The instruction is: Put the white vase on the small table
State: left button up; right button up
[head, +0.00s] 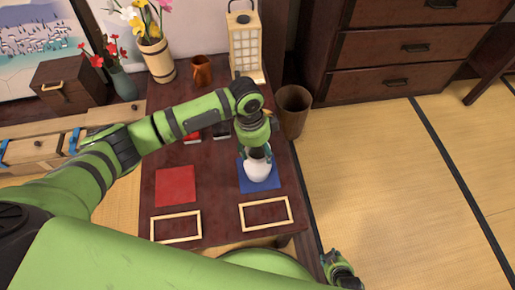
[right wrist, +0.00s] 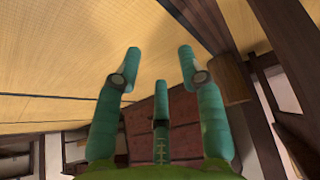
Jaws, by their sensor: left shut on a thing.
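The white vase (head: 258,171) is over the blue square (head: 273,184) on the dark wooden table (head: 218,214). My left gripper (head: 257,154) comes down from above and is shut on the vase at its top. I cannot tell whether the vase's base touches the blue square. My right gripper (head: 338,266) is low, beside the table's front right corner. Its spread fingers show in the right wrist view (right wrist: 160,72), open with nothing between them.
A red square (head: 176,186) and two pale frames (head: 176,226) (head: 266,214) lie on the table. A lantern (head: 245,48), an orange cup (head: 201,70) and a flower bucket (head: 157,60) stand at the back. A brown bin (head: 292,112) stands right. The tatami floor (head: 400,190) is clear.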

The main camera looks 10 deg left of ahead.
pick_arm(q)
jog(key=shift+f, duration=0.1)
jog(key=o, duration=1.7)
pick_arm(e)
jog(key=shift+s+d+f, duration=0.1)
jog(key=shift+s, duration=0.1)
jog(key=shift+s, duration=0.1)
pick_arm(q)
jog(key=r, duration=0.4)
jog(key=a+r+p, duration=0.1)
jog(key=r, duration=0.3)
jog(key=r+p, duration=0.1)
jog(key=r, duration=0.3)
jog(key=shift+a+r, duration=0.1)
jog(key=shift+a, duration=0.15)
pick_arm(e)
jog(key=shift+g, duration=0.8)
jog(key=s, duration=0.5)
jog(key=shift+s+d+f, duration=0.1)
jog(key=shift+s+d, duration=0.15)
jog(key=shift+w, duration=0.15)
